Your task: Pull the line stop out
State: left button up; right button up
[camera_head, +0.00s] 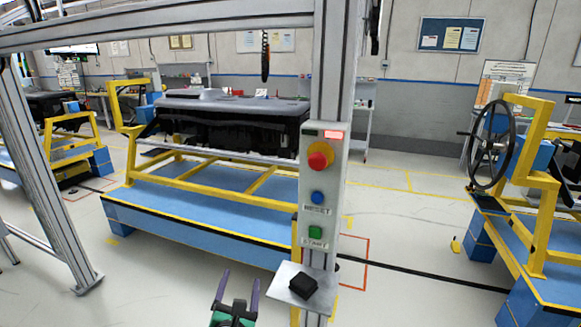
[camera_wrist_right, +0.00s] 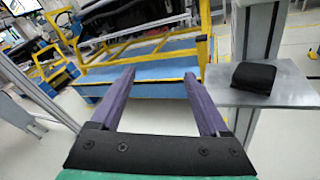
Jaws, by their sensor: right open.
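The line stop, a red mushroom button on a yellow base (camera_head: 320,156), sits near the top of a grey control box (camera_head: 324,190) on a metal post. A red lit indicator (camera_head: 334,135) is above it. A blue RESET button (camera_head: 318,197) and a green button (camera_head: 316,232) are below it. My right gripper (camera_head: 236,277) is open and empty, low and to the left of the post, well below the line stop. Its two purple fingers show apart in the right wrist view (camera_wrist_right: 160,85). The line stop is out of that view. My left gripper is not in view.
A small metal shelf (camera_head: 276,290) with a black block (camera_head: 303,286) juts from the post, right of my right gripper. Behind stands a blue platform (camera_head: 200,222) with a yellow frame and a dashboard (camera_head: 232,104). A steering-wheel stand (camera_head: 540,200) is at right. Floor left of the gripper is clear.

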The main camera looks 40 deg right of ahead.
notch_tip(320, 180, up, 6)
jog(key=s+h, duration=0.1)
jog(key=h, duration=0.1)
jog(key=m+g+h, duration=0.3)
jog(key=m+h, duration=0.1)
jog(key=h, duration=0.4)
send_near(317, 164)
jog(key=shift+n, duration=0.3)
jog(key=p+x, duration=0.6)
jog(key=x, duration=0.4)
jog(key=shift+a+r, duration=0.15)
jog(key=shift+w+d, duration=0.15)
jog(key=shift+d, duration=0.1)
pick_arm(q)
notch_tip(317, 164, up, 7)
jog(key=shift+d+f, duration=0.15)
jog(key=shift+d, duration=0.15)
pick_arm(e)
jog(key=shift+a, duration=0.1)
grip_shut()
